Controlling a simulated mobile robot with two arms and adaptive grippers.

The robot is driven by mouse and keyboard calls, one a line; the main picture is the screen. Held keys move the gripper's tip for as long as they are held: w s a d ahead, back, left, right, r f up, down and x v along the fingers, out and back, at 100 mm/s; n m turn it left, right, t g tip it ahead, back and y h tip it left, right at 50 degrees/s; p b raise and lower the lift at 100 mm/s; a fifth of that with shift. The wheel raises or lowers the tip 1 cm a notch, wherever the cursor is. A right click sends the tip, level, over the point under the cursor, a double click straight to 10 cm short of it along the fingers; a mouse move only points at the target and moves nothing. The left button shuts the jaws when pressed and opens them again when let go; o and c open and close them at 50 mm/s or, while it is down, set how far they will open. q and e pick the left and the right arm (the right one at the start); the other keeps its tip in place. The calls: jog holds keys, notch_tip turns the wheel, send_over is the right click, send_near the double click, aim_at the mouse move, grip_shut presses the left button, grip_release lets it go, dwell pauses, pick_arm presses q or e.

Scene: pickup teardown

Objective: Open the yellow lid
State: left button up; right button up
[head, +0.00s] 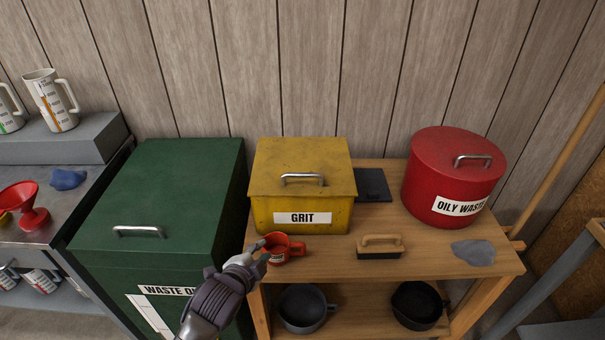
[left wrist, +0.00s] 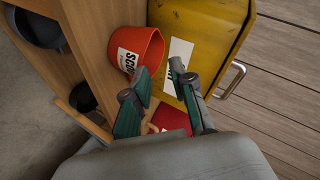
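The yellow lid (head: 302,168) lies closed on the yellow GRIT box (head: 262,216), with a metal bar handle (head: 302,178) on top. In the left wrist view the yellow box (left wrist: 208,22) is beyond the fingers, with the handle (left wrist: 233,80) at its right. My left gripper (head: 262,246) is in front of the box's lower left corner, below the lid and close beside the red scoop cup (head: 283,250). Its fingers (left wrist: 161,70) are apart with nothing between them. I cannot tell whether it touches the cup. My right gripper is not in view.
A green waste oil bin (head: 165,195) stands left of the wooden bench (head: 330,252). A red oily waste drum (head: 430,185), a brush (head: 380,245), a grey rag (head: 473,252) and a dark flat plate (head: 373,184) are on the bench. Pans (head: 302,310) sit on the shelf below.

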aim_at(301, 177)
pick_arm(q)
jog(key=w+d+r+m+t+h, duration=0.1)
jog(key=w+d+r+m, duration=0.2)
jog(key=r, duration=0.3)
jog(key=w+d+r+m+t+h, duration=0.2)
jog(key=r+m, duration=0.1)
jog(key=r, duration=0.3)
jog(key=x, duration=1.3)
jog(key=shift+f+p, duration=0.3)
jog(key=shift+p, duration=0.05)
grip_shut()
